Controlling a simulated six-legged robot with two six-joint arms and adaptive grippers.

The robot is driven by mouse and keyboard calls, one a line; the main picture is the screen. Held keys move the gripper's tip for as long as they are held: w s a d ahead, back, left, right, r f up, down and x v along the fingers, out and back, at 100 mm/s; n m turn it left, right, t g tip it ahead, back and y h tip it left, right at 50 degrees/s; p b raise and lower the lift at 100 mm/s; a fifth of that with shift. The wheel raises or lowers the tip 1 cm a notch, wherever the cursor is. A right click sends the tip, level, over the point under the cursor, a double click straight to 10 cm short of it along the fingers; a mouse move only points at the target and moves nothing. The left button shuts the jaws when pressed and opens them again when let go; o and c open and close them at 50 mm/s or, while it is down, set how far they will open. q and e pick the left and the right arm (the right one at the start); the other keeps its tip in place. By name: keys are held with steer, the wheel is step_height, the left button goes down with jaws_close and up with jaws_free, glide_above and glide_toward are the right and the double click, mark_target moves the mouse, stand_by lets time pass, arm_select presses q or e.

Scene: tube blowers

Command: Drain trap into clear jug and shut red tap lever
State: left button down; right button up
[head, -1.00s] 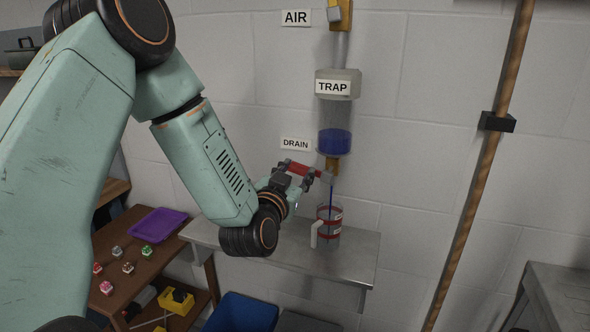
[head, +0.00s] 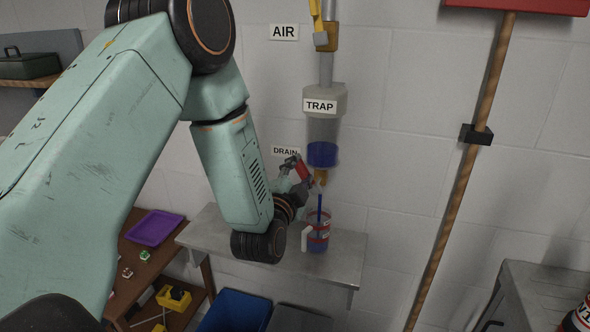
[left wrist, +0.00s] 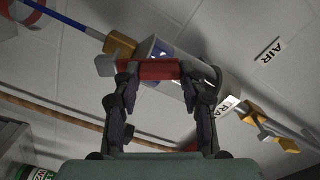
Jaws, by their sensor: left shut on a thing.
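The trap (head: 324,128) is a clear cylinder with a grey cap on the wall, holding blue liquid (head: 321,154) at its bottom. Below it is the brass drain tap (head: 321,176). A blue stream (head: 319,202) runs from the tap into the clear jug (head: 317,238), which stands on the metal shelf, has red bands and a white handle, and holds blue liquid. My left gripper (head: 298,172) is shut on the red tap lever (head: 303,172), which slants up to the left. The left wrist view shows the red lever (left wrist: 152,69) between both fingers. My right gripper is out of view.
The metal shelf (head: 222,232) has free room left of the jug. A purple tray (head: 154,228) lies on the wooden table at left. A blue bin (head: 236,311) is below. A yellow air valve (head: 321,35) sits above the trap. A wooden broom pole (head: 455,205) stands at right.

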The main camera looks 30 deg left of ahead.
arm_select(q)
steer(key=shift+w+d+r+m, duration=0.1)
steer(key=shift+d+r+m, duration=0.15)
steer(key=shift+m, duration=0.25)
steer(key=c, duration=0.7)
jaws_free()
steer(key=shift+f, duration=0.1)
steer(key=shift+c, duration=0.2)
steer(key=v, duration=1.2)
